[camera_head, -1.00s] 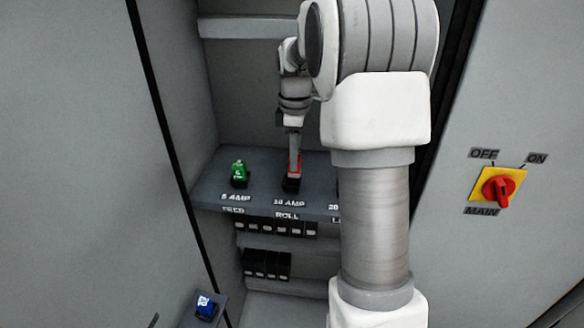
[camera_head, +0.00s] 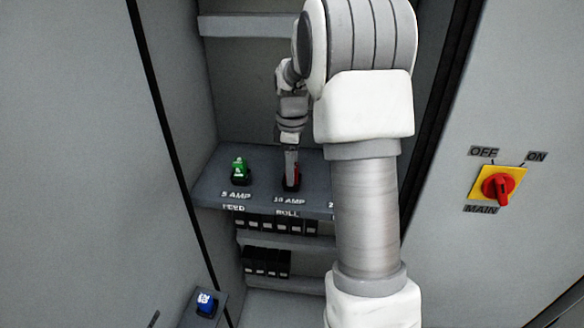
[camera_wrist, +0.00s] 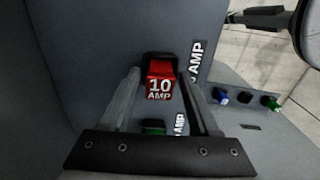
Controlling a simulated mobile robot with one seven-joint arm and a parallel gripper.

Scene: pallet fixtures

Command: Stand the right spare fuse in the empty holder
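The red 10 AMP fuse (camera_wrist: 160,82) is upright in the black holder (camera_wrist: 160,57) in the wrist view. In the head view the red fuse (camera_head: 297,172) shows beside my finger, above the 10 AMP ROLL label. My gripper (camera_wrist: 160,72) has a finger on each side of the fuse, with narrow gaps that look like no contact. It also shows in the head view (camera_head: 291,172), reaching down to the holder. How deep the fuse sits is hidden.
A green fuse (camera_head: 239,170) stands in the 5 AMP FEED holder on the left. My arm hides the third holder place. A blue fuse (camera_head: 206,303) stands on the lower left ledge. A red main switch (camera_head: 498,188) is on the right panel.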

